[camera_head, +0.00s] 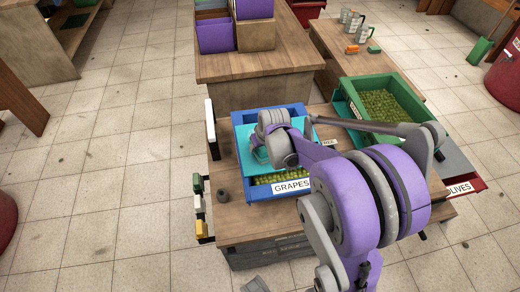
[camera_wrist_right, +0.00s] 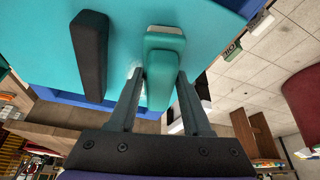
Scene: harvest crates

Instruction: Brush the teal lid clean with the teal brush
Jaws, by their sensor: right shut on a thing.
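The teal lid (camera_head: 245,150) lies over the blue crate (camera_head: 240,119) labelled GRAPES, with green grapes showing at its front edge. In the right wrist view the lid (camera_wrist_right: 225,35) fills the upper part, and a dark bar handle (camera_wrist_right: 90,55) stands out on it. My right gripper (camera_wrist_right: 158,82) is shut on the teal brush (camera_wrist_right: 165,42), whose pale bristle side is at or close to the lid; I cannot tell if they touch. In the head view my purple right arm hides part of the lid and crate. My left gripper is not in view.
A green crate (camera_head: 358,82) of green fruit stands right of the blue crate, near a red crate labelled OLIVES (camera_head: 474,184). A small dark cup (camera_head: 222,196) is on the wooden table (camera_head: 240,224). Several mugs (camera_head: 352,22) stand on a table behind.

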